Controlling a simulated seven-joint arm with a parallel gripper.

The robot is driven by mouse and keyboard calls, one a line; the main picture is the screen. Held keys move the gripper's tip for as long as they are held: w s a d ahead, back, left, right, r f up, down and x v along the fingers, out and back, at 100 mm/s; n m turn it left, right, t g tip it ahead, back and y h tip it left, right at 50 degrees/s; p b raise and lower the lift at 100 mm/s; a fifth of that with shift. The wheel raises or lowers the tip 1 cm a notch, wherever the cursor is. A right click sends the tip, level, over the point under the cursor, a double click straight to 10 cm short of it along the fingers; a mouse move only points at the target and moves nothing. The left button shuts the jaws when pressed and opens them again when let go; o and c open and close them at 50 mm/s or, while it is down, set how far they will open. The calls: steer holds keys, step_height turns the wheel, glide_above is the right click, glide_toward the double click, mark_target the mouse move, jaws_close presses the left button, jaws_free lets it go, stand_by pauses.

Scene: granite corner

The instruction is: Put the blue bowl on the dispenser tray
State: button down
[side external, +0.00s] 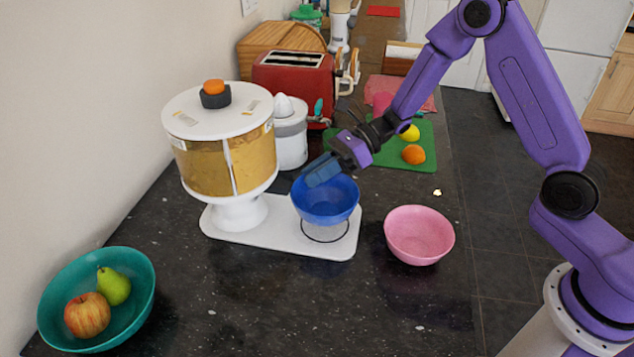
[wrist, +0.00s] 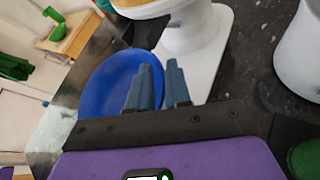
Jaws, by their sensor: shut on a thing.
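The blue bowl (side external: 327,208) is upright over the ringed end of the white dispenser tray (side external: 275,238). Its underside appears slightly above the tray, with part of the dark ring showing below it; I cannot tell if they touch. My gripper (side external: 322,172) is shut on the bowl's rim at its back side. In the wrist view the blue bowl (wrist: 97,88) lies beside and behind the fingers (wrist: 160,88), and part of the white tray (wrist: 208,55) shows beyond. The dispenser (side external: 228,150), with gold contents and an orange knob, stands on the tray's left end.
A pink bowl (side external: 419,236) stands right of the tray. A teal bowl (side external: 135,305) with an apple and a pear is at front left. A white juicer (side external: 290,140), red toaster (side external: 292,85) and green board (side external: 385,155) with fruit are behind.

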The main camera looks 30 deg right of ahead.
steer(key=shift+f, duration=1.35)
steer(key=c, duration=1.1)
jaws_free()
steer(key=shift+f, duration=0.15)
steer(key=shift+o, duration=0.2)
